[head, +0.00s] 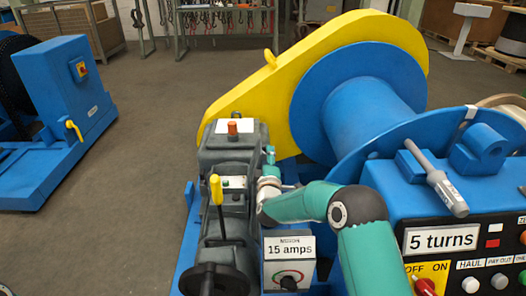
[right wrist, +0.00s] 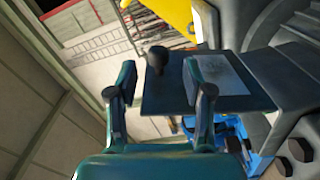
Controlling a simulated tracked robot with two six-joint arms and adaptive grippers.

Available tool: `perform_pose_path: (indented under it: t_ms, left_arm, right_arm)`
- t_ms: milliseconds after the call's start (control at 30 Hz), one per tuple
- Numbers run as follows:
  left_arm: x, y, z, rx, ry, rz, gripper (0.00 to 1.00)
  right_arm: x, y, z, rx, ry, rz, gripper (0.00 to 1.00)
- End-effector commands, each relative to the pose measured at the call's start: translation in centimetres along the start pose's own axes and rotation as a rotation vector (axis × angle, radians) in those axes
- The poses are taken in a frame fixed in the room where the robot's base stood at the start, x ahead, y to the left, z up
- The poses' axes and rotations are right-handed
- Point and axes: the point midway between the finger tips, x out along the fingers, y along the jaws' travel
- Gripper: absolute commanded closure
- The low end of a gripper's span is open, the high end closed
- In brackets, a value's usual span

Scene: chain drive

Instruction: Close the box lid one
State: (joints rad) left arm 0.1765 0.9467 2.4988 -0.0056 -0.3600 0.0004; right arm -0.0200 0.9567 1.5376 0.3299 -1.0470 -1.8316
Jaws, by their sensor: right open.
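My right gripper (head: 270,155) is at the right side of the grey gearbox housing (head: 225,155) in the head view. In the right wrist view its two green fingers (right wrist: 160,98) are apart. A dark flat panel (right wrist: 250,92) with a pale sheet on its face sticks out from grey machine parts there; it looks like a box lid standing open, but I cannot be sure. A dark round knob (right wrist: 157,60) shows beyond and between the fingertips. The right-hand finger overlaps the panel in the picture; I cannot tell whether they touch. My left gripper is not in view.
A yellow chain guard (head: 250,88) and a blue drum (head: 365,110) stand behind the housing. A yellow-handled lever (head: 217,190) and a "15 amps" meter box (head: 288,262) are close to my right arm. A control panel (head: 450,255) is at the right. Open floor lies left.

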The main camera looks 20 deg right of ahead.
Motion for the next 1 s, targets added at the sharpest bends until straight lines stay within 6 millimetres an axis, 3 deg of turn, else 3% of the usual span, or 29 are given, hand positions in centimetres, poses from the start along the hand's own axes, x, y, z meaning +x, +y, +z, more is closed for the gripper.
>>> perform_pose_path:
  t_ms: [200, 400, 833, 1000]
  left_arm:
    - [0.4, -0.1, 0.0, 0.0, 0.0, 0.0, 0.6]
    - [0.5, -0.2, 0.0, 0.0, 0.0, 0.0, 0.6]
    - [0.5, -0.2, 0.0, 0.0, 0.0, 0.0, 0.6]
    - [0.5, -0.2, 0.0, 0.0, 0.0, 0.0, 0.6]
  right_arm:
    - [3.2, -0.1, 0.1, 0.001, -0.001, 0.002, 0.49]
    - [4.9, 0.0, 0.1, 0.001, -0.001, 0.001, 0.49]
    - [5.4, 0.0, 0.0, 0.0, 0.0, 0.0, 0.49]
    - [5.4, 0.0, 0.0, 0.0, 0.0, 0.0, 0.78]
